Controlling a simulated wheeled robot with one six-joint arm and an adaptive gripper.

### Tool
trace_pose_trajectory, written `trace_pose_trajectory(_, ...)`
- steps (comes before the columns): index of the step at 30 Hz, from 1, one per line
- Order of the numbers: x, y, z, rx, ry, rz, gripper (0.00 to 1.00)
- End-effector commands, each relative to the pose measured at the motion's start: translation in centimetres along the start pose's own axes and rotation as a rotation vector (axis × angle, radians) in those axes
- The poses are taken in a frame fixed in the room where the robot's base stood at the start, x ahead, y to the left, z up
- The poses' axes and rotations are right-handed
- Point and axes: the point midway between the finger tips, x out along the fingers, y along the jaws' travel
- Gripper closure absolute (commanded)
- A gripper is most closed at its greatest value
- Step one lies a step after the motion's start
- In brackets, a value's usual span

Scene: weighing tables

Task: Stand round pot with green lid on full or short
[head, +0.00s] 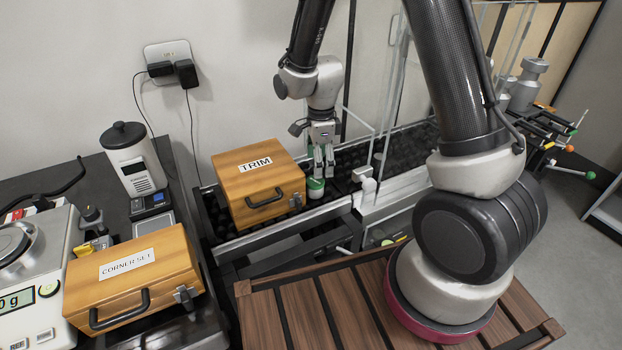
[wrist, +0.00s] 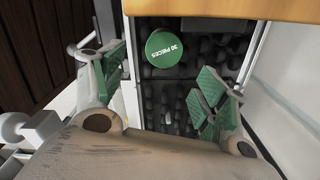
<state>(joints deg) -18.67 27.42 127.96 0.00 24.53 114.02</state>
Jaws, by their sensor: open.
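The round pot (head: 316,189) with a green lid stands on the dark, bumpy roller bed just right of the TRIM box. In the wrist view its green lid (wrist: 165,48) reads "30 PIECES". My gripper (head: 323,162) is open, pointing down close above the pot. In the wrist view the gripper (wrist: 162,88) has its green-padded fingers spread to either side, with the lid ahead of the gap and nothing held. The pot's lower side is largely hidden in the wrist view. No place marked full or short is readable.
The wooden TRIM box (head: 258,185) stands close left of the pot. The CORNER SET box (head: 135,280), a scale (head: 45,310) and a grey-white canister (head: 133,160) are further left. Clear panels and a rail (head: 400,190) border the roller bed. A slatted wooden surface (head: 310,310) lies in front.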

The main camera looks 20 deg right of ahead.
Motion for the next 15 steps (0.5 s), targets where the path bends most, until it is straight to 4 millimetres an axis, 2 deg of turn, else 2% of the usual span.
trace_pose_trajectory(5, 1.2, 0.1, 0.1, 0.007, 0.002, 0.004, 0.27)
trace_pose_trajectory(15, 6.0, 0.5, 0.5, 0.007, 0.003, 0.006, 0.27)
